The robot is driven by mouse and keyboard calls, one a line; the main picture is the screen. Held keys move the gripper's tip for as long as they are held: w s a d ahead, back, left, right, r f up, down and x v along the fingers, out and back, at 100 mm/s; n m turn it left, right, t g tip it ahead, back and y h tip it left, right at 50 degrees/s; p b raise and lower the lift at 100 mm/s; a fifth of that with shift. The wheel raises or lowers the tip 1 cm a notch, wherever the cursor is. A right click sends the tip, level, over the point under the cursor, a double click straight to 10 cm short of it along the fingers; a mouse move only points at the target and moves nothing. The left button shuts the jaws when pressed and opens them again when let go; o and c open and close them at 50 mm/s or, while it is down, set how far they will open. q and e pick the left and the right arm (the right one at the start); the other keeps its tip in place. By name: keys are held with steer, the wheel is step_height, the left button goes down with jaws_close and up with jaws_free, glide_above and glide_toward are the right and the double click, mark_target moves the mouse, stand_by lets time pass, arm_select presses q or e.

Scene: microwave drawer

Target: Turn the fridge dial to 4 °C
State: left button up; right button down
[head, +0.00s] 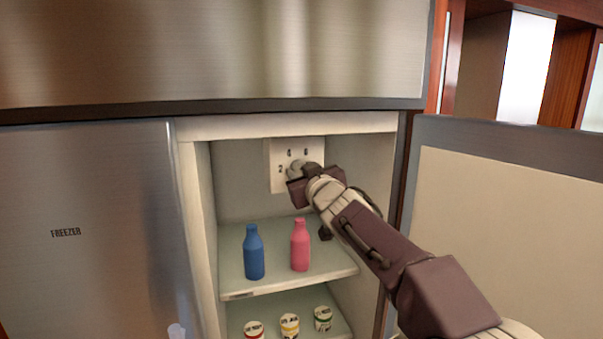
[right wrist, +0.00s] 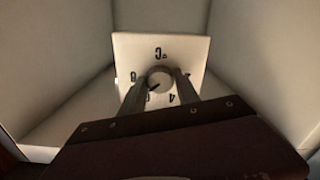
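The fridge dial is a small round grey knob (right wrist: 159,78) on a white panel (head: 277,181) at the back of the open fridge. My right gripper (right wrist: 160,82) reaches the panel, one finger on each side of the knob, and looks shut on it. The right wrist view shows the panel (right wrist: 190,50) upside down, with a C mark and digits around the knob. The knob's dark pointer slants to the lower left, toward the digit that looks like 6; the 4 is at the lower right. In the head view the gripper hides part of the dial. My left gripper is not in view.
A blue bottle (head: 254,256) and a pink bottle (head: 300,248) stand on the shelf (head: 280,284) below the panel. Three small tubs (head: 290,325) stand lower down. The fridge door (head: 505,195) is open at the right; the freezer door (head: 85,210) is shut.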

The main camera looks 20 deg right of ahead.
steer(key=c, duration=0.9)
jaws_free()
steer(key=shift+s, duration=0.1)
steer(key=shift+c, duration=0.2)
steer(key=shift+o, duration=0.2)
steer(key=shift+s+r, duration=0.1)
steer(key=shift+s, duration=0.55)
steer(key=s, duration=0.9)
steer(key=w+m, duration=0.1)
steer(key=w, duration=0.2)
steer(key=w+m, duration=0.1)
steer(key=w, duration=0.3)
steer(key=w+m+p, duration=0.1)
steer(key=w, duration=0.2)
steer(key=shift+w+m, duration=0.15)
steer(key=shift+m, duration=0.15)
steer(key=shift+s, duration=0.25)
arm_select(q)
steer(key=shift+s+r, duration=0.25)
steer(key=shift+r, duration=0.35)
arm_select(e)
jaws_close()
